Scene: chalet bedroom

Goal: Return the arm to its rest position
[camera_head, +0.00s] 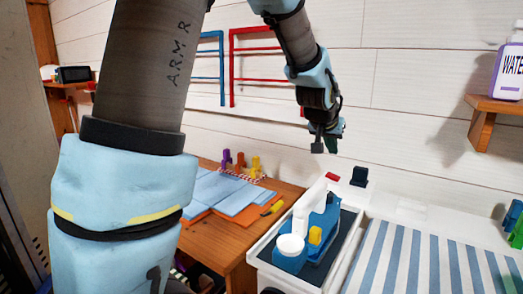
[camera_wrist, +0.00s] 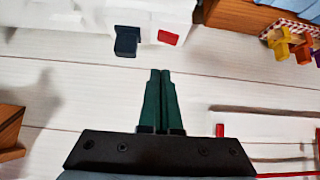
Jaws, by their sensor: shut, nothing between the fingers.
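My gripper (camera_head: 325,142) is raised in front of the white plank wall, at the upper middle of the head view. It points down and stands apart from everything below it. In the wrist view its two dark green fingers (camera_wrist: 161,100) are together with nothing between them. My arm fills much of the left of the head view and hides part of the wall and desk.
A wooden desk (camera_head: 234,243) holds blue and orange papers. Right of it is a white unit with a dark tray (camera_head: 345,225) of blue and white items. A striped bed cover (camera_head: 430,265) lies at right. A shelf (camera_head: 496,106) holds a water jug (camera_head: 508,72).

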